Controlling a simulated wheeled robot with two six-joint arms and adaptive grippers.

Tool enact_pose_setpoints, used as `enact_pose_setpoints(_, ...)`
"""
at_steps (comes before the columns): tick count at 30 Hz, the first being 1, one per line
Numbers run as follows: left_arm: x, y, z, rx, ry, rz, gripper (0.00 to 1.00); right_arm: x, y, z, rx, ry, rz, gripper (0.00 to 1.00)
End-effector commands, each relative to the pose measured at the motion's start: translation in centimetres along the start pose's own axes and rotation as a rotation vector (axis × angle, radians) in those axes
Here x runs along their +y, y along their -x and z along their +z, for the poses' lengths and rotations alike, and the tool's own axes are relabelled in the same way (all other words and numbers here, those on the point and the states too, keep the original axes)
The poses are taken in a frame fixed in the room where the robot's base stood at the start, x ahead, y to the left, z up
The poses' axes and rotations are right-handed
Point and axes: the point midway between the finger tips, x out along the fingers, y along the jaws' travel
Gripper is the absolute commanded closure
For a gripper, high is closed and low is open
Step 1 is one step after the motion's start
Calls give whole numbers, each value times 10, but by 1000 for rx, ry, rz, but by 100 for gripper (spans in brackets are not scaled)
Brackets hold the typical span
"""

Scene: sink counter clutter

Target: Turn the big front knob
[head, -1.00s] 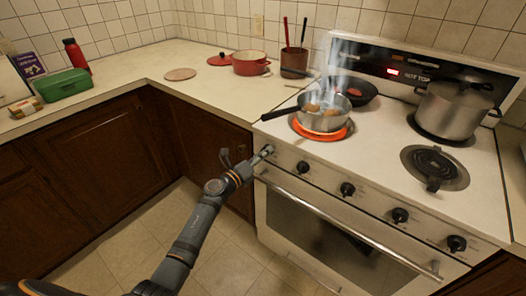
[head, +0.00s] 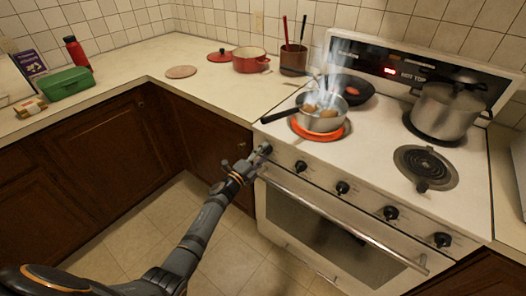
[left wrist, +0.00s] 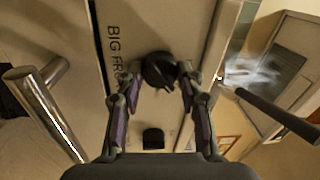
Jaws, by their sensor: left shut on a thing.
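The big front knob (left wrist: 158,70) is black and round, on the stove's front panel beside printed letters that read "BIG FR", the rest hidden. In the head view the knob (head: 266,149) is the leftmost on the panel, mostly covered by my gripper. My left gripper (left wrist: 160,78) has one finger on each side of the knob and is shut on it. In the head view the left gripper (head: 258,156) reaches the panel's left end. My right gripper is not in view.
A steaming pan (head: 320,119) sits on a glowing orange burner (head: 340,133), its handle (head: 279,116) pointing left above the panel. More knobs (head: 342,187) line the panel. The oven handle (head: 345,226) runs below. A large pot (head: 443,110) stands at the back right.

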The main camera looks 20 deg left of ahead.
Motion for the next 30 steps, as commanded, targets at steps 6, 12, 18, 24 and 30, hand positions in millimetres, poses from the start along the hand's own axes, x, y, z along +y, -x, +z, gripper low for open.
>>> enact_pose_setpoints(6,0,0,0,-7,67,1,94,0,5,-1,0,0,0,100)
enact_pose_setpoints(12,1,0,0,-8,90,1,94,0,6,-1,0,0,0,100)
enact_pose_setpoints(18,2,0,0,-9,92,1,94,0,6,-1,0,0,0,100)
enact_pose_setpoints(24,2,0,0,-8,91,1,57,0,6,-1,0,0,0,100)
enact_pose_setpoints(30,1,0,0,-8,91,0,39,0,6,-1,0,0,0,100)
